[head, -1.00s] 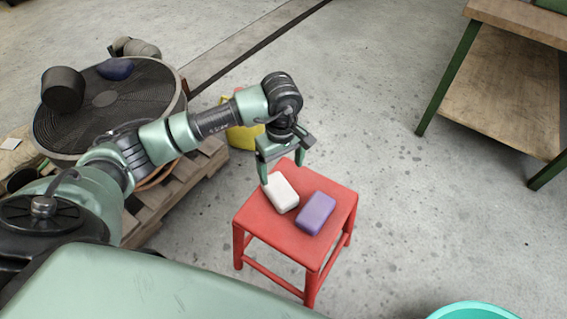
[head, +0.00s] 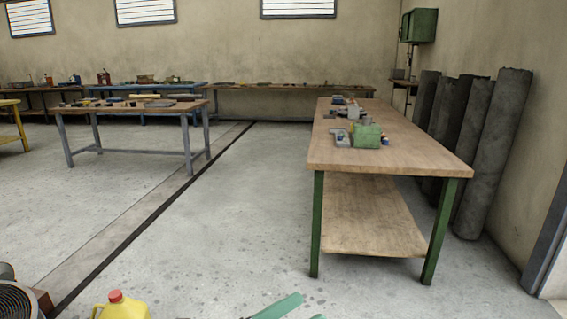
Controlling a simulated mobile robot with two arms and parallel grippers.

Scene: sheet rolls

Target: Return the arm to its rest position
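Only a little of my arm shows. Green pieces (head: 278,306), which look like the finger parts of my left gripper, rise from the bottom edge in the middle of the head view. The rest is cut off, and I cannot tell whether the gripper is open or shut or holds anything. They appear over bare concrete floor. My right gripper is out of view.
A wooden workbench with green legs (head: 465,170) stands at right, with tools on top. Dark rolls (head: 492,150) lean on the wall behind it. A grey-legged table (head: 130,108) stands back left. A yellow jug (head: 122,310) is at lower left. The middle floor is clear.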

